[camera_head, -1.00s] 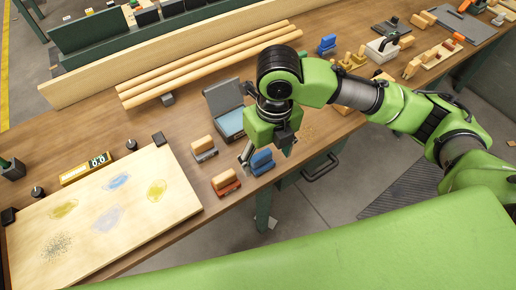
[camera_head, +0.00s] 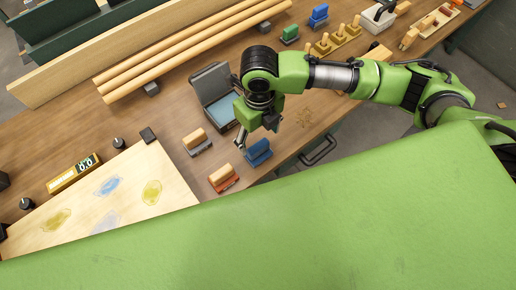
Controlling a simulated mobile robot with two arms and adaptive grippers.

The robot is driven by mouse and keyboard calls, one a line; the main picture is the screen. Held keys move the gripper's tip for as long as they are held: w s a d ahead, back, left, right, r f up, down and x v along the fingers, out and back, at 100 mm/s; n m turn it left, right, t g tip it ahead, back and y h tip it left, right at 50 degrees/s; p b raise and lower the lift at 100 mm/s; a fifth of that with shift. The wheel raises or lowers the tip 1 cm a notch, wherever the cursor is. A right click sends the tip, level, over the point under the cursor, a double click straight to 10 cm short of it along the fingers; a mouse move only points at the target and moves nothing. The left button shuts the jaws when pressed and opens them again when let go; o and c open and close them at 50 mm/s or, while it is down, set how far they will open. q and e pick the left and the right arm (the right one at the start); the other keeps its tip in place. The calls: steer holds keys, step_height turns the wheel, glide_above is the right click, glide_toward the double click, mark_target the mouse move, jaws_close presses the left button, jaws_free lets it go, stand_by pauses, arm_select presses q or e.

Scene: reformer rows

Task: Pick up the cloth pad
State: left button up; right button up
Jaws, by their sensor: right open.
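A blue block-like pad (camera_head: 258,151), which looks like the cloth pad, lies on the wooden workbench near its front edge. My right gripper (camera_head: 257,137) is open just above and behind it, pointing down. The fingers straddle the pad's far side in the picture; I cannot tell whether they touch it. My left gripper is not in view.
A wood-handled orange block (camera_head: 223,178) and a grey one (camera_head: 196,142) lie left of the pad. An open grey case (camera_head: 217,99) stands behind. A pale stained board (camera_head: 150,190) lies at the left. Long wooden rods (camera_head: 190,50) lie farther back.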

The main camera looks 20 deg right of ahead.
mark_target(258, 146)
steer(key=f, duration=0.1)
steer(key=f+p, duration=0.1)
steer(key=f, duration=0.2)
steer(key=shift+s+a+f+p, duration=0.15)
steer(key=shift+s+a+p, duration=0.05)
steer(key=shift+s+p, duration=0.15)
steer(key=shift+f, duration=0.3)
steer(key=shift+w+f, duration=0.1)
steer(key=shift+f, duration=0.05)
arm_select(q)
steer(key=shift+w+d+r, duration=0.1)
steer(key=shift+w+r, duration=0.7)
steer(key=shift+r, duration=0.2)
arm_select(e)
steer(key=c, duration=1.2)
